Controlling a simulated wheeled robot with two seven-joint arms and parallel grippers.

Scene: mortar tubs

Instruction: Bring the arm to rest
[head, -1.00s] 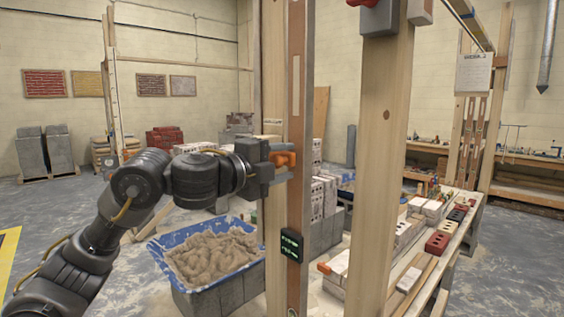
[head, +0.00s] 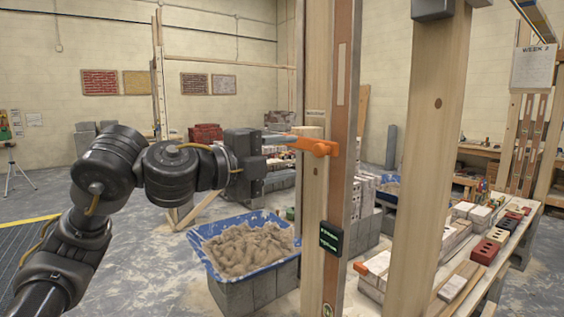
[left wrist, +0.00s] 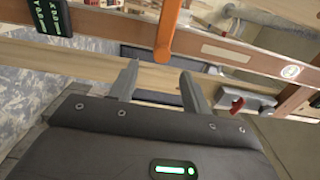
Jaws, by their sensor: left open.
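My left arm comes in from the left in the head view. Its gripper (head: 290,140) is open, with nothing between the fingers. The fingers point right toward an orange peg (head: 318,147) on an upright wooden post (head: 315,200). A long brown level (head: 343,130) stands upright along this post, with a dark display box with green characters (head: 331,238) low on it. The left wrist view shows my two spread fingers (left wrist: 158,72), the orange peg (left wrist: 166,28) just beyond them and the level (left wrist: 215,48) behind. My right gripper is not in view.
A blue tub (head: 220,268) of mortar rests on grey blocks below and right of my arm. A second wooden post (head: 432,150) stands right of the level. A bench (head: 500,262) with bricks is at the right. Floor at the left is mostly clear.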

